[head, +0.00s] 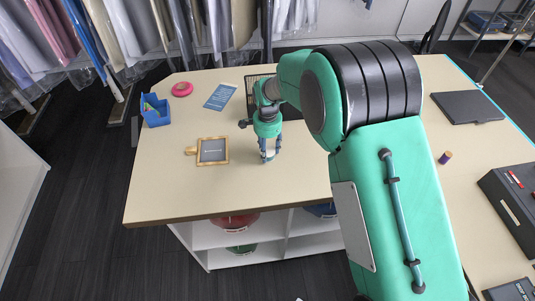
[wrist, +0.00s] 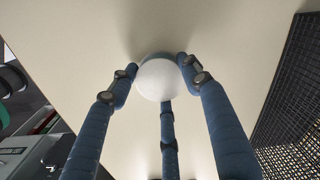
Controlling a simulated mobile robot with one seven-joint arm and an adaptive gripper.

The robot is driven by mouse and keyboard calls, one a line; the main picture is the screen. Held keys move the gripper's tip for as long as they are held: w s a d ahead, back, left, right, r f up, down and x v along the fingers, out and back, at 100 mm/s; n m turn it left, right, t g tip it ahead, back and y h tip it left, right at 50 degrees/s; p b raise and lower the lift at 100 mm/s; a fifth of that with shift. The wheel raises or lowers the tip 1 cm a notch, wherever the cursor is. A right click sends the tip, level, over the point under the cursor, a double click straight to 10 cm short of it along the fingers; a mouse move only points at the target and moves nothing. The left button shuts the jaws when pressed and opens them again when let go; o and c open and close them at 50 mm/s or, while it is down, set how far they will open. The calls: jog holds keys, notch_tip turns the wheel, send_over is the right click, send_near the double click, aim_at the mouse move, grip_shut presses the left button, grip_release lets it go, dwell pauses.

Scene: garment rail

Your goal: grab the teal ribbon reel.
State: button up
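My gripper (head: 268,158) points down over the table, left of the table's middle, its blue fingers low near the tabletop. Something pale shows between the fingers in the head view. In the wrist view, a white round thing (wrist: 158,80) sits between the fingertips of my gripper (wrist: 160,82), with a grey-blue rim behind its upper edge. The fingers surround it closely; whether they press on it is unclear. I cannot make out a teal ribbon reel for certain; I cannot tell if this round thing is part of it.
A wooden-framed slate (head: 212,151) lies left of my gripper. A black mesh tray (wrist: 290,95) is close on the right in the wrist view. The front table edge is clear.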

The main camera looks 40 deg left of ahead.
aim_at(268, 152)
jog(key=shift+r, duration=0.1)
dwell(0.3)
jog(key=shift+r, duration=0.55)
jog(key=shift+s+d+r+p, duration=0.15)
jog(key=shift+r, duration=0.45)
jog(key=shift+s+d+r+p, duration=0.1)
jog(key=shift+r+p, duration=0.05)
jog(key=shift+r, duration=0.45)
jog(key=s+d, duration=0.3)
jog(key=d, duration=0.1)
jog(key=s+d+r, duration=0.1)
jog(key=s+d, duration=0.6)
jog(key=shift+d+r+p, duration=0.15)
jog(key=shift+d+p, duration=0.15)
jog(key=shift+d, duration=0.05)
